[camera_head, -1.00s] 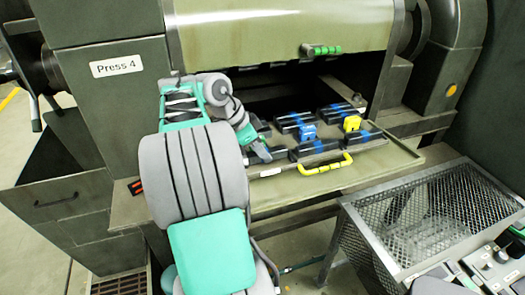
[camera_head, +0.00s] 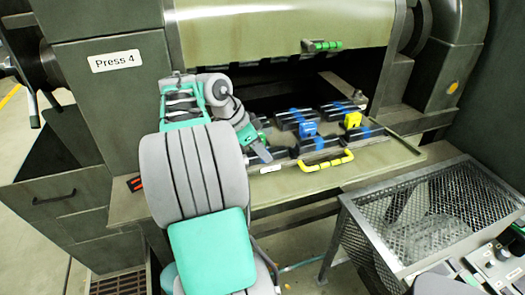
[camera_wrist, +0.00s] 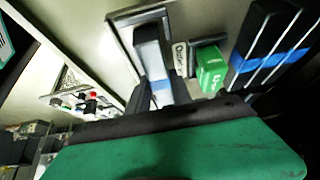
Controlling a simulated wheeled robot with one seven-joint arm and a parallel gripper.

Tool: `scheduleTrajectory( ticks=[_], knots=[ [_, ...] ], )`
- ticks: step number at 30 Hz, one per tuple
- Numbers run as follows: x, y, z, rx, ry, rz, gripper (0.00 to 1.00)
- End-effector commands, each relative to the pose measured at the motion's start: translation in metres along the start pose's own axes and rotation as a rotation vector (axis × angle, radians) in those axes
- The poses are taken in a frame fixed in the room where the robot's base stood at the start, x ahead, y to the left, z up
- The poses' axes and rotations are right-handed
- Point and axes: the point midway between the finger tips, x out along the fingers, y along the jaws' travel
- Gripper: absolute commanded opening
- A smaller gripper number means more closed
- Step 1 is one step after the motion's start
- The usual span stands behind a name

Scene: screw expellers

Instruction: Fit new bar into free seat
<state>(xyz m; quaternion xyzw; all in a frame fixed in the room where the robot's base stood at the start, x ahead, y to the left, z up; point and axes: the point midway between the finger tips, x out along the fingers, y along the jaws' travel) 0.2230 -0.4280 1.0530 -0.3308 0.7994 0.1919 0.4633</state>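In the wrist view, a pale grey-blue bar (camera_wrist: 152,58) with a dark end stands between the dark fingers of my gripper (camera_wrist: 156,98). The fingers seem to touch its sides, though the picture is blurred. The bar lies within the outline of a metal seat frame (camera_wrist: 122,22); whether it is fully down in it is not visible. In the head view, my arm hides most of my gripper and the bar. Dark bars with blue bands (camera_head: 297,119) sit in the other seats on the tray; they also show in the wrist view (camera_wrist: 268,55).
A green clamp (camera_wrist: 210,70) is close beside the bar, next to a small white label (camera_wrist: 180,58). Blue (camera_head: 308,129) and yellow (camera_head: 352,120) clamps stand among the bars. A yellow handle (camera_head: 323,163) runs along the tray front. A mesh basket (camera_head: 365,240) stands at right.

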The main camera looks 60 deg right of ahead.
Motion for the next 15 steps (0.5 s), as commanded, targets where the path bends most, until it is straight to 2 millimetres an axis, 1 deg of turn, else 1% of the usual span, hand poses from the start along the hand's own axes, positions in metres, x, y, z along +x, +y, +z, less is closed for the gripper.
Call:
scheduleTrajectory(
  ticks=[1, 6, 9, 15],
  knots=[
    [-0.0006, -0.0002, -0.0004, 0.001, 0.0, -0.001, 0.3],
    [-0.0003, -0.0001, -0.0002, 0.0, 0.0, -0.001, 0.44],
    [0.0, 0.0001, 0.0, 0.0, 0.0, 0.0, 0.51],
    [0.0002, 0.0002, 0.0002, 0.0, 0.0, 0.001, 0.51]
  ],
)
